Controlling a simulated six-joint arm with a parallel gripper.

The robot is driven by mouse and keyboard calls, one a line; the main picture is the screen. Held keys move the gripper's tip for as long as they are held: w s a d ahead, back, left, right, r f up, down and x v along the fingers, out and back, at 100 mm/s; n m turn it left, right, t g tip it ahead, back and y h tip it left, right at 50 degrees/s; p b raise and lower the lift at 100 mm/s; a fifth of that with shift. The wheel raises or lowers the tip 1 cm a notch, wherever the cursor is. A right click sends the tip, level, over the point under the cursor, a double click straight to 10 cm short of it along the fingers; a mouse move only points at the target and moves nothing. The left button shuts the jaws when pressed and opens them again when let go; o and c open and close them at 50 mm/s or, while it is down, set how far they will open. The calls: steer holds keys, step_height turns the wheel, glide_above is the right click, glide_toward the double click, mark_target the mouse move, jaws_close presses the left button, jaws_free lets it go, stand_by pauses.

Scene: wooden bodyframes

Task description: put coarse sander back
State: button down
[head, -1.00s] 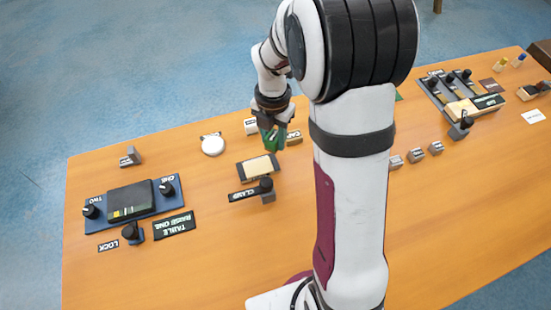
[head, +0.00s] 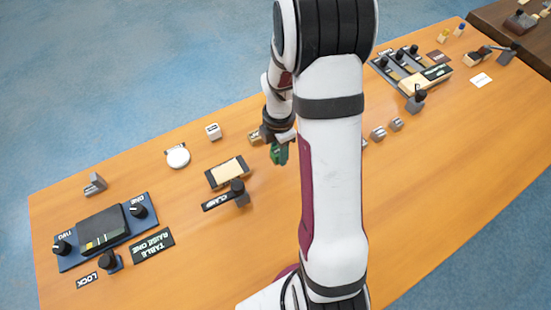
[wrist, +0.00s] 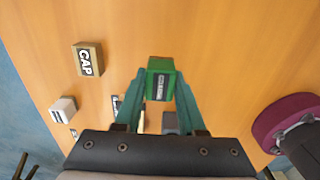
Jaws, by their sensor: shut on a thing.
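My gripper (head: 278,147) is shut on a small green block, the coarse sander (wrist: 160,82). In the wrist view the block sits between the two teal fingertips, with a dark label on its face that seems to read COARSE. In the head view the green block (head: 280,156) hangs below the gripper, to the right of the clamp station (head: 227,172). It appears to be above the table; I cannot tell how high. A tan block labelled CAP (wrist: 88,62) stands apart from the gripper on the left in the wrist view.
A white block (head: 213,131) and a white disc (head: 178,157) lie left of the gripper. Small grey blocks (head: 378,133) stand right of my arm. A rack with black knobs (head: 400,62) is at the far right. The front middle of the wooden table (head: 220,245) is bare.

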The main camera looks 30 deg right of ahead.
mark_target(275, 167)
steer(key=shift+w+a+f, duration=0.15)
steer(key=shift+f, duration=1)
steer(key=shift+w+a+f, duration=0.15)
steer(key=shift+f, duration=0.95)
steer(key=shift+f, duration=0.1)
steer(key=c, duration=0.5)
jaws_free()
step_height(275, 167, up, 12)
steer(key=shift+f, duration=0.15)
steer(key=s+a+r+m+y, duration=0.1)
steer(key=s+a+r+m, duration=0.3)
steer(key=s+a+m, duration=0.3)
steer(key=s+a+r+m, duration=0.5)
steer(key=s+a+m, duration=0.2)
steer(key=s+m, duration=0.6)
steer(key=m, duration=0.3)
steer(key=shift+a+r+m+y, duration=0.25)
steer(key=shift+a+m+y, duration=0.05)
steer(key=shift+a+y, duration=0.1)
